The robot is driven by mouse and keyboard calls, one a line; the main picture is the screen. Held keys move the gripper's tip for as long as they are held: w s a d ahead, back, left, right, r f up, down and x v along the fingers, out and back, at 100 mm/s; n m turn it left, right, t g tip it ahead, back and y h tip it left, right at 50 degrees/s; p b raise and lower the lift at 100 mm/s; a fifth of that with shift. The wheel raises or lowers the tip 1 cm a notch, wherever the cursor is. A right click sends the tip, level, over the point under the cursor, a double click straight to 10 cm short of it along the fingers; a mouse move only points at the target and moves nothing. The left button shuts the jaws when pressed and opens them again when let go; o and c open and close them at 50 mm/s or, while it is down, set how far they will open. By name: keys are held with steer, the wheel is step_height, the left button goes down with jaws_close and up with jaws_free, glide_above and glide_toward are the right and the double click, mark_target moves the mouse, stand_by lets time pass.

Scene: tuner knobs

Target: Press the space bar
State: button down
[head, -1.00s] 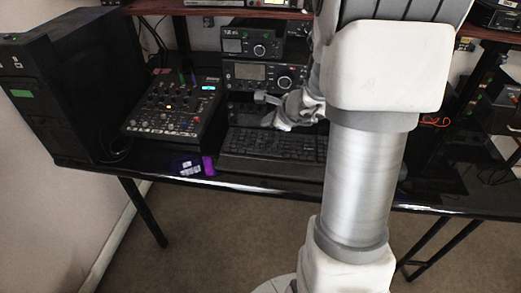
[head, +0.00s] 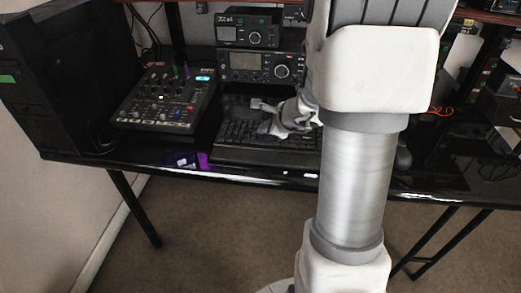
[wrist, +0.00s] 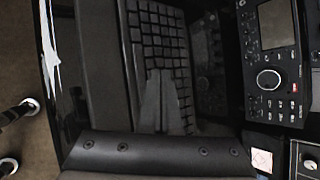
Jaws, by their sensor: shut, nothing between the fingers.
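A black keyboard (head: 238,131) lies on the glossy desk below the radios, with a broad wrist rest along its front. In the wrist view the keyboard (wrist: 166,37) runs up and down the picture, its front side to the left. I cannot clearly pick out the space bar among the dark keys. My grey gripper (head: 268,129) is over the keyboard, pointing down. In the wrist view my gripper (wrist: 160,75) has its fingers together and empty, with the tips over the keys. Whether they touch is unclear. The fingers and my arm hide part of the keyboard.
Two stacked radios (head: 262,67) stand right behind the keyboard. A mixer (head: 165,100) is to its left, and a black computer tower (head: 75,85) is further left. A small purple object (head: 203,160) lies near the desk's front edge (head: 290,181). A mouse (head: 403,158) is to the right.

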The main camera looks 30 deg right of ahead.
mark_target(258, 139)
steer(key=shift+f+b, duration=0.55)
steer(key=shift+f, duration=0.25)
steer(key=shift+f, duration=0.2)
stand_by(1.3)
steer(key=shift+f+b, duration=0.25)
steer(key=shift+b, duration=0.35)
steer(key=shift+f+b, duration=0.35)
steer(key=shift+b, duration=0.05)
stand_by(0.4)
steer(key=shift+r, duration=0.1)
steer(key=shift+r+p, duration=0.6)
steer(key=shift+r, duration=0.1)
step_height(258, 139, up, 5)
steer(key=p, duration=0.4)
